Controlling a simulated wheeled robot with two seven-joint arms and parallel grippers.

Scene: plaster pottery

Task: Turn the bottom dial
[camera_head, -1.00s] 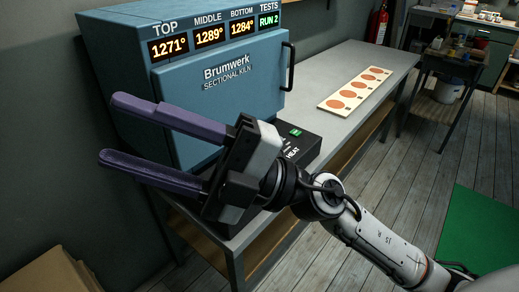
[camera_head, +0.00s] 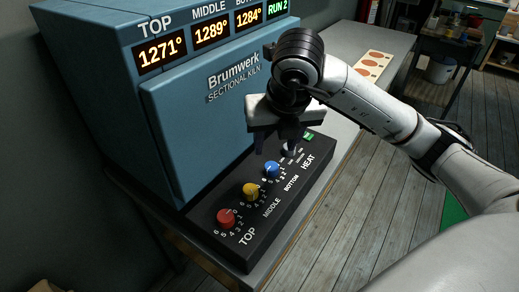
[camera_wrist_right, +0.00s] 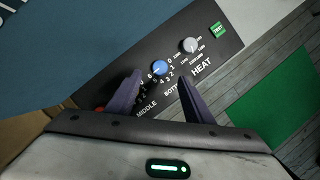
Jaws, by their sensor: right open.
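The bottom dial is a blue knob (camera_head: 272,169) with a white mark on the sloped black control panel (camera_head: 246,246) in front of the kiln. It also shows in the right wrist view (camera_wrist_right: 159,68), just beyond and between the fingertips. My right gripper (camera_head: 275,147) is open, pointing down above the panel close to the blue knob. Its two purple fingers (camera_wrist_right: 160,82) show apart and empty in the wrist view. I cannot tell whether they touch the knob. My left gripper is out of view.
A red top dial (camera_head: 226,218) and a yellow middle dial (camera_head: 251,191) sit left of the blue one. The grey heat dial (camera_wrist_right: 189,45) and a green test button (camera_wrist_right: 218,30) lie right. The blue kiln (camera_head: 200,120) rises behind, its display (camera_head: 211,34) reading 1289° for middle.

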